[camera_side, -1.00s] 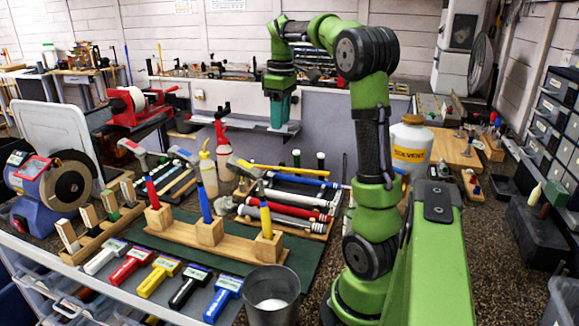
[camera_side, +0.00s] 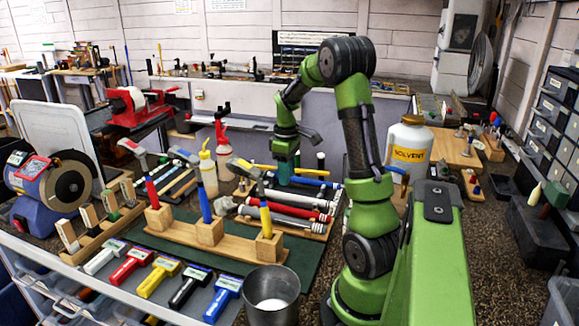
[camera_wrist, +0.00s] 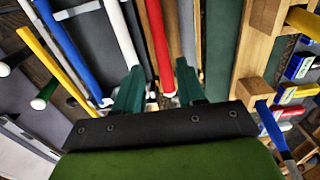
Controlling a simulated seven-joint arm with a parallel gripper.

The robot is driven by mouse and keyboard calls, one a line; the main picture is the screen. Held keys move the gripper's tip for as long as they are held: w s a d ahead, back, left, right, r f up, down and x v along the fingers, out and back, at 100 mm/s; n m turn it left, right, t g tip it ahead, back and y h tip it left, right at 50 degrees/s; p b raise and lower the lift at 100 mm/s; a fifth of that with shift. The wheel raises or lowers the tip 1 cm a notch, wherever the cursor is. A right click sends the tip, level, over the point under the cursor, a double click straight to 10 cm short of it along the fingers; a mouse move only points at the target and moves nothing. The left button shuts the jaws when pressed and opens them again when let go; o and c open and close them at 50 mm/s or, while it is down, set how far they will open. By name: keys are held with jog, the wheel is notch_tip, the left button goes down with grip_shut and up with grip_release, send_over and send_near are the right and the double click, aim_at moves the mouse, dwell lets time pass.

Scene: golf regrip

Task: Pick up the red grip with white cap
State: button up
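The red grip (camera_wrist: 159,42) runs lengthwise in the wrist view, with its white cap (camera_wrist: 170,94) at the near end. It lies between a white grip (camera_wrist: 121,35) and a wooden strip. In the side view, the red grip (camera_side: 320,216) lies among other grips on a wooden rack, partly hidden. My gripper (camera_wrist: 159,66) is open and empty. Its two teal fingers appear on either side of the red grip in the wrist view. In the side view, my gripper (camera_side: 284,172) points down above the rack's far side; its exact height over the grip is unclear.
Blue (camera_wrist: 66,48) and yellow (camera_wrist: 52,62) grips lie left in the wrist view. A wooden block holder (camera_side: 183,236) with upright clubs stands in front of the rack. A metal cup (camera_side: 272,292) and solvent bottle (camera_side: 409,140) stand nearby.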

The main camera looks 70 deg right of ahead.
aim_at(287, 207)
notch_tip(287, 207, down, 12)
jog(key=shift+r, duration=0.25)
dwell(0.3)
jog(key=c, duration=0.7)
